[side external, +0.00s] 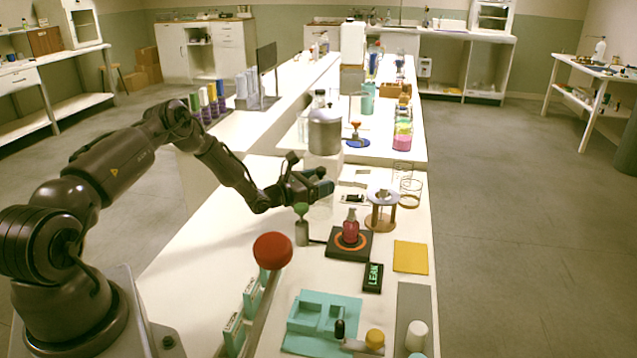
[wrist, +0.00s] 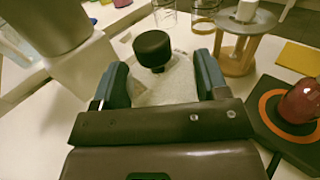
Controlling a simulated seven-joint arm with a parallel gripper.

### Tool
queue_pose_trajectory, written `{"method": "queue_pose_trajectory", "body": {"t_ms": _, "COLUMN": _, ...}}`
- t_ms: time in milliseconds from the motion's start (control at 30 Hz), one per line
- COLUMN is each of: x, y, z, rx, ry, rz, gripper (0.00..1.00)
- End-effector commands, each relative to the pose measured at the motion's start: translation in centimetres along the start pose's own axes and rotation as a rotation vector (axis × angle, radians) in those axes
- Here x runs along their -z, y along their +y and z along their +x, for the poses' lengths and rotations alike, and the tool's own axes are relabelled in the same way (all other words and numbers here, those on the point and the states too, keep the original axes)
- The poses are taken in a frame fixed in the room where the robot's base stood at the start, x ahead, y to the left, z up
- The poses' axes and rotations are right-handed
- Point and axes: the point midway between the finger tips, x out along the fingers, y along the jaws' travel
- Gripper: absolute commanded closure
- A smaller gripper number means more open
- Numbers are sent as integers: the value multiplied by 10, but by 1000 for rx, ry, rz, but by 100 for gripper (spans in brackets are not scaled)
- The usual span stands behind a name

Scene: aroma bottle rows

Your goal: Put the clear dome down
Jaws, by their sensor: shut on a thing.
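The clear dome (wrist: 168,90) has a black knob (wrist: 152,48) on top and sits between the two fingers of my gripper (wrist: 161,78) in the wrist view. My gripper is shut on the dome's sides. In the side external view my gripper (side external: 314,185) is over the bench, and the see-through dome (side external: 320,212) shows faintly below it. I cannot tell whether its rim touches the bench. A red bottle (side external: 350,228) stands uncovered on a dark square pad (side external: 338,253) with an orange ring, to the right of the dome.
A small green-topped item (side external: 302,228) stands close left of the dome. A wooden round stand (side external: 382,205) is behind the pad, right. A large metal-topped vessel (side external: 324,135) is behind my gripper. A LEAK sign (side external: 373,277) and yellow mat (side external: 410,257) lie nearer the front.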

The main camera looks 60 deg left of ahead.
Motion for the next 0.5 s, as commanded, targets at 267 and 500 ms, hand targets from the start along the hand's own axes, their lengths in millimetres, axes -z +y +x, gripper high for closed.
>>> {"method": "queue_pose_trajectory", "body": {"t_ms": 267, "x": 2, "y": 0, "z": 0, "rx": 0, "ry": 0, "rz": 0, "gripper": 7}}
{"method": "queue_pose_trajectory", "body": {"t_ms": 500, "x": 0, "y": 0, "z": 0, "rx": 0, "ry": -1, "rz": 0, "gripper": 7}}
